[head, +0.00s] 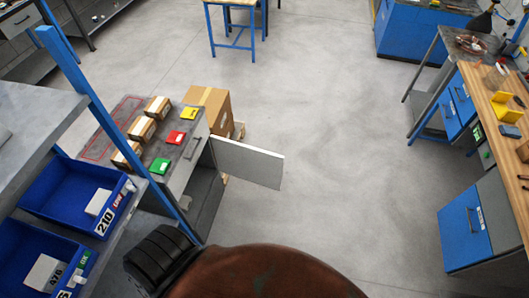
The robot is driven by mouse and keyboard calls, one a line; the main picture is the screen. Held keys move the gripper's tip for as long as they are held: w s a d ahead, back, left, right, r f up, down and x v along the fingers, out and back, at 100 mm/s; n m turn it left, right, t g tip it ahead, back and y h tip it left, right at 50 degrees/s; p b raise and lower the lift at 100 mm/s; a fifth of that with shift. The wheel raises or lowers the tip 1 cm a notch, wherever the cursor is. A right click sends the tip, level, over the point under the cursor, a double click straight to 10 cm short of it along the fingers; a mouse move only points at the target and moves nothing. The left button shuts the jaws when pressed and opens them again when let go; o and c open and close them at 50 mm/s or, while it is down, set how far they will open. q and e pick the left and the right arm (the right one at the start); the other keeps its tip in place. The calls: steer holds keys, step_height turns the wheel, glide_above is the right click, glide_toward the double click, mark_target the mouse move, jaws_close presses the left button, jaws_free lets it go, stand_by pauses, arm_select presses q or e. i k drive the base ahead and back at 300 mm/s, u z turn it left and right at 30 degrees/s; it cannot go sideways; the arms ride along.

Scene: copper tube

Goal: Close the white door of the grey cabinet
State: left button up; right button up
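The grey cabinet (172,185) stands left of centre in the head view, with a dark grey top. Its white door (247,163) stands open, swung out to the right of the cabinet over the floor. Part of the dark inside shows below the door. A closed drawer front with a handle is above the opening. The lower part of the cabinet is partly hidden by a blue post. Neither of my grippers is in view.
Small cartons (142,129) and red, yellow and green items lie on the cabinet top. A larger carton (208,107) stands behind it. A blue-framed shelf with blue bins (75,200) is at left, a wooden workbench (500,130) at right. The floor (340,170) between is clear. A reddish-brown rounded shape (265,275) fills the bottom edge.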

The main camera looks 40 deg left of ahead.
mark_target(247, 163)
steer(key=i, duration=3.95)
steer(key=u, duration=3.55)
